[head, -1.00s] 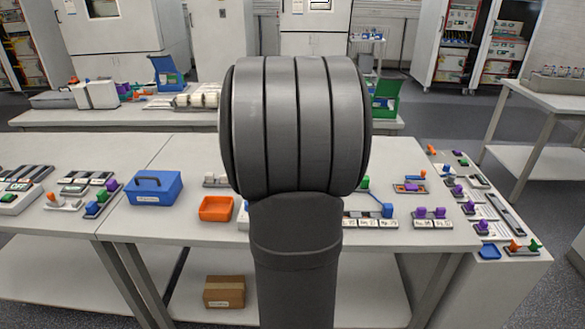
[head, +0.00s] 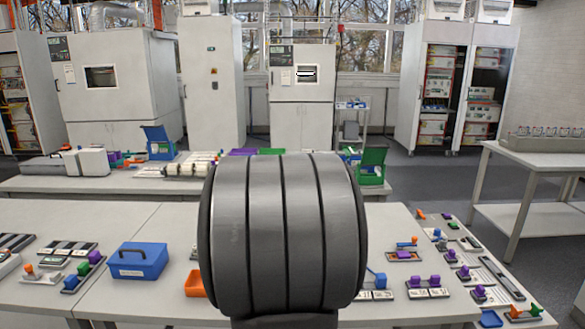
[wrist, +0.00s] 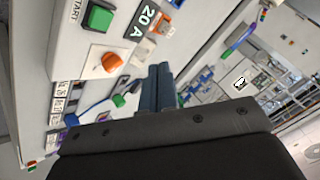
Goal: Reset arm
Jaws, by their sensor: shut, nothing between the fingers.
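My gripper (wrist: 160,70) shows in the wrist view with its two dark fingers together and nothing between them. It is not visible in the head view, where a large grey part of my own arm fills the middle and hides part of the table. In the wrist view a white panel lies left of and beyond the fingers. It carries a green button (wrist: 98,16) marked START, an orange knob (wrist: 112,62) and a "20 A" label (wrist: 146,20). I cannot tell how far the fingers are from the panel.
A blue box (head: 138,262) with a handle stands on the front table, left of my arm. An orange tray (head: 194,284) is partly hidden by the arm. Small coloured connectors (head: 430,285) lie at the right. An open green box (head: 371,170) stands on the bench behind.

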